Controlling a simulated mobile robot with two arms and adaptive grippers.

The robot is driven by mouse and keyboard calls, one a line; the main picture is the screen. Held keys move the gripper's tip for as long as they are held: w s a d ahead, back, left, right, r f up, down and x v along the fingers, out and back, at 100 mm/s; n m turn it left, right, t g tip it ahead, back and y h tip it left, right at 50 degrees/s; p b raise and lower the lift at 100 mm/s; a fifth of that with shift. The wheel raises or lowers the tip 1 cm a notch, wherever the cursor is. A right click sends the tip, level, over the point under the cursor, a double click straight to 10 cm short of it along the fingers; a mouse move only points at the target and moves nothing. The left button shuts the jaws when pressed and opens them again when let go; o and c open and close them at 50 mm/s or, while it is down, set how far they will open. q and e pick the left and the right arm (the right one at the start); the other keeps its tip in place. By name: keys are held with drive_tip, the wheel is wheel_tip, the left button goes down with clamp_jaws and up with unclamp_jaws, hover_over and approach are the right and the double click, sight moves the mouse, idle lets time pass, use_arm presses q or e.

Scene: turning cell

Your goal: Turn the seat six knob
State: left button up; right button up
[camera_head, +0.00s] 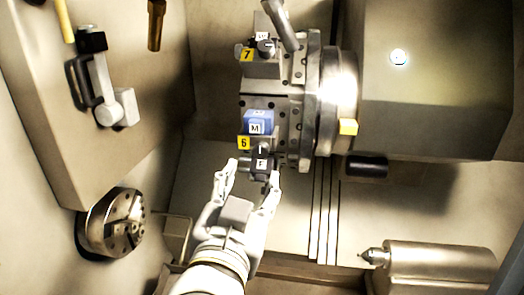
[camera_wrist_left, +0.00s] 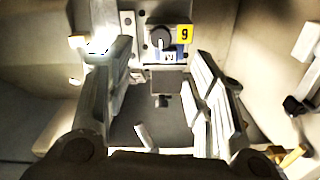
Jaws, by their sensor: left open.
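The seat six knob (camera_wrist_left: 160,38) is a dark round knob with a pale pointer line, beside the yellow label (camera_wrist_left: 184,33), which shows upside down in the left wrist view. In the head view, the yellow 6 label (camera_head: 243,142) marks the seat, below a blue block (camera_head: 255,118) marked M. My left gripper (camera_head: 253,172) is open, with its fingertips on either side of the dark lower part of seat six. In the left wrist view the fingers (camera_wrist_left: 155,75) are spread wide, with the knob beyond them and no contact visible. My right gripper is not in view.
Seat seven's yellow label (camera_head: 246,54) and knob (camera_head: 266,46) are above on the same turret (camera_head: 312,90). A chuck (camera_head: 115,222) is at lower left. A pointed cylinder (camera_head: 430,265) is at lower right. A grey bracket (camera_head: 112,98) is on the left wall.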

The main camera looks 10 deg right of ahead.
sight(260, 153)
use_arm(q)
drive_tip(key=p+x, duration=0.3)
drive_tip(key=x, duration=0.5)
drive_tip(key=shift+w, duration=0.2)
drive_tip(key=shift+w+d, duration=0.2)
drive_tip(key=shift+w, duration=0.25)
drive_tip(key=shift+c, duration=0.5)
drive_tip(key=c, duration=0.9)
